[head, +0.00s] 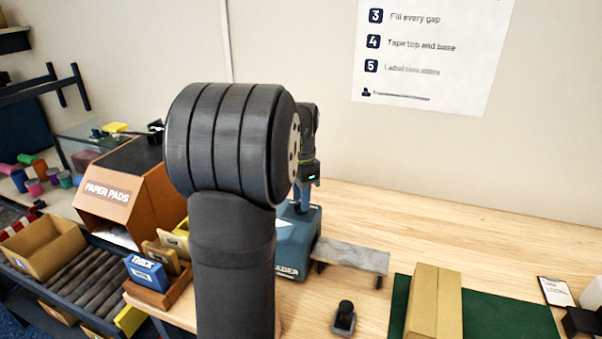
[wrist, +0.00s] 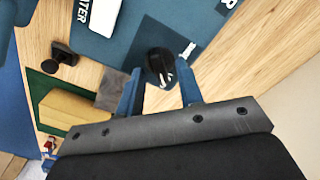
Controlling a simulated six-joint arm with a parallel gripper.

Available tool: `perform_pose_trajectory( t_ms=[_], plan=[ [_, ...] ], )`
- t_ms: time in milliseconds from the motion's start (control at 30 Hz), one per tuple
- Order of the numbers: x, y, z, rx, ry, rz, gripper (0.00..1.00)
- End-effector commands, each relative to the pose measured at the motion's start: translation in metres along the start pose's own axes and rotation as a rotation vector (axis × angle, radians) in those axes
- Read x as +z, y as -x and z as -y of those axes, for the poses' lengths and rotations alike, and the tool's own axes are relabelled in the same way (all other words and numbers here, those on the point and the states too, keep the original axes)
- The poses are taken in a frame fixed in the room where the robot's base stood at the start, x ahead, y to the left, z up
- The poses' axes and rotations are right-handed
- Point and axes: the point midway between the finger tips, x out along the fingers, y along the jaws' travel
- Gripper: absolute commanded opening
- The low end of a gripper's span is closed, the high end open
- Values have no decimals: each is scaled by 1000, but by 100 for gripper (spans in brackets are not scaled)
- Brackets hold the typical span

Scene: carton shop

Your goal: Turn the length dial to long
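The length dial appears to be the black knob (wrist: 158,62) with a white mark, on a dark square on top of the blue machine (wrist: 122,45). In the head view the blue machine (head: 297,248) stands on the bench, partly hidden behind my arm, and the knob does not show. My gripper (wrist: 161,73) is open, with its two blue fingers apart and the knob between their tips in the picture. I cannot tell whether the fingers touch it or how high they are. In the head view my gripper (head: 303,198) is at the machine's top. The dial's markings are not readable.
A grey stand (head: 352,256) is right of the machine, with a small black knobbed device (head: 344,318) in front. A carton (head: 434,300) lies on a green mat (head: 492,318). A paper pads box (head: 125,190) and a wooden tray (head: 165,300) are at left. The back right bench is clear.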

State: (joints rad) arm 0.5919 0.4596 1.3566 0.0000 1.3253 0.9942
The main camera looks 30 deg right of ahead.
Motion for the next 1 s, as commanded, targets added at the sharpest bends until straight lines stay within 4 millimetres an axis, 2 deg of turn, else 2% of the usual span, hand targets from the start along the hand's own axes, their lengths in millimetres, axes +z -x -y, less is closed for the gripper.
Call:
perform_pose_trajectory(
  t_ms=[167,400,600,800,1000],
  plan=[
    [0,32,1,-4,0,-3,34],
    [0,92,1,-5,0,-3,34],
    [0,136,0,-3,0,-2,34],
    [0,161,0,-1,0,-1,34],
    [0,168,0,-1,0,0,34]
  ],
)
